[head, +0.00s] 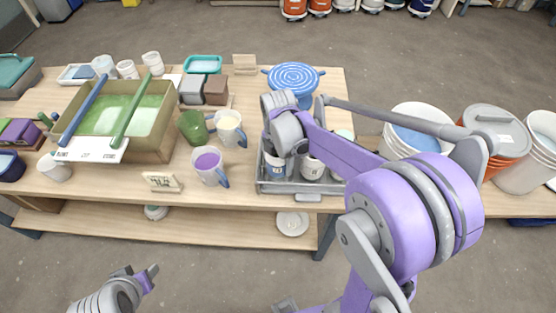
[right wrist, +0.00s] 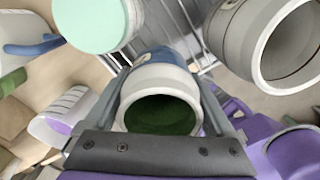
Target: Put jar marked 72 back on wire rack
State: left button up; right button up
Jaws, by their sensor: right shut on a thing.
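My right gripper (head: 276,152) is shut on a white jar with a blue band (head: 276,169). In the right wrist view this jar (right wrist: 160,98) sits between the two fingers, its open mouth showing dark green inside. Its number is too small to read. The jar is at the left end of the grey wire rack (head: 304,189); I cannot tell whether it rests on the rack floor. A second white jar (head: 313,168) stands beside it in the rack. My left gripper (head: 138,272) is low at the left, away from the table, its fingers apart and empty.
A mug of purple glaze (head: 208,165), a cream mug (head: 229,128) and a green mug (head: 193,127) stand left of the rack. A blue banding wheel (head: 293,77) stands behind.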

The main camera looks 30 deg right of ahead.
jog(key=shift+f, duration=0.2)
jog(key=o, duration=1.4)
jog(key=shift+o, duration=0.2)
jog(key=shift+r, duration=0.1)
